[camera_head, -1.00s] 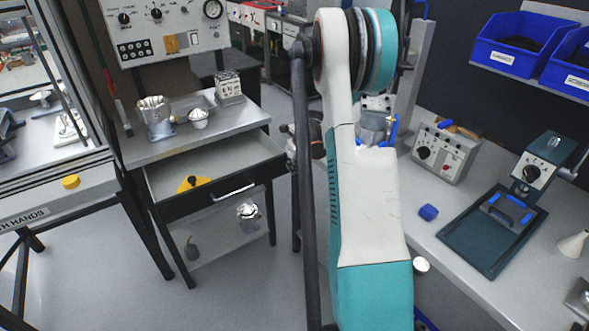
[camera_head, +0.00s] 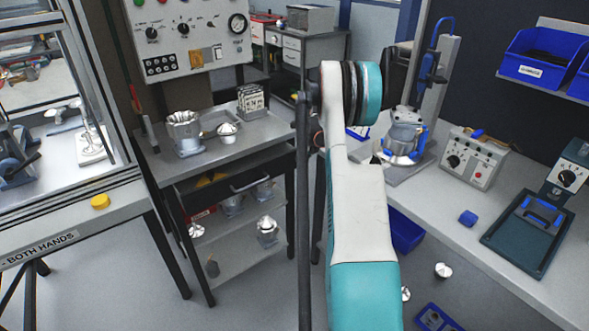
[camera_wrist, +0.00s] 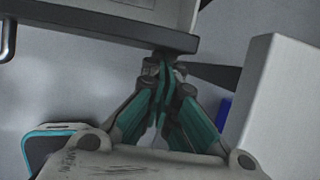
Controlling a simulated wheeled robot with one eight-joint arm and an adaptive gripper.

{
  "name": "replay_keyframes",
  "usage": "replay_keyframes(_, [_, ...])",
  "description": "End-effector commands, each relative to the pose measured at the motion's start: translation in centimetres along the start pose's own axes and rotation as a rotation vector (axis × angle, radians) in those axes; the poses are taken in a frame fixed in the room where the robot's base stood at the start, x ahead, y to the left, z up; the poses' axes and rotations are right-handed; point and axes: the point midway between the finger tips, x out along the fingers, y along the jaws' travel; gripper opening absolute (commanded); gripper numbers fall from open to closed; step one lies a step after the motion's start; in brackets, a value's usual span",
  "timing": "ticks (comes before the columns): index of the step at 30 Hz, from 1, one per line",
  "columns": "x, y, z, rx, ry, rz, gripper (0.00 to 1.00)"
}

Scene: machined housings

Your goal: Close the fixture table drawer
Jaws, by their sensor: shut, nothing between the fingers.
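The fixture table (camera_head: 225,150) stands left of my arm in the head view. Its drawer, with a dark front and a bar handle (camera_head: 250,181), sits under the top, and a narrow opening above the front shows a yellow item (camera_head: 210,180) inside. In the wrist view the dark drawer front (camera_wrist: 95,28) crosses the top, with its handle (camera_wrist: 7,40) at the left edge. My gripper (camera_wrist: 165,62) is shut and empty, its tips at the right end of the drawer front; whether they touch it is unclear. In the head view my arm hides my gripper.
Metal housings (camera_head: 184,132) stand on the table top, and more parts (camera_head: 267,230) lie on the shelf below. A workbench (camera_head: 455,215) runs along the right, with a blue bin (camera_head: 407,232) under it. A guarded cell (camera_head: 75,215) stands at the left.

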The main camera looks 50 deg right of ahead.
Motion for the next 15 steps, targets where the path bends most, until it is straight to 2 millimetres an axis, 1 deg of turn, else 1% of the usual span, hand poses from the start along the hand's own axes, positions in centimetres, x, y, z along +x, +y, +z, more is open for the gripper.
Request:
replay_keyframes(1, [0.4,-0.5,0.9,0.000,0.000,0.000,0.00])
replay_keyframes(6, [1.5,-0.8,3.7,-0.002,0.000,-0.001,0.00])
replay_keyframes(9, [2.0,-0.8,5.0,-0.001,0.000,-0.001,0.00])
replay_keyframes(15, [2.6,-0.9,6.5,0.000,0.000,-0.001,0.00])
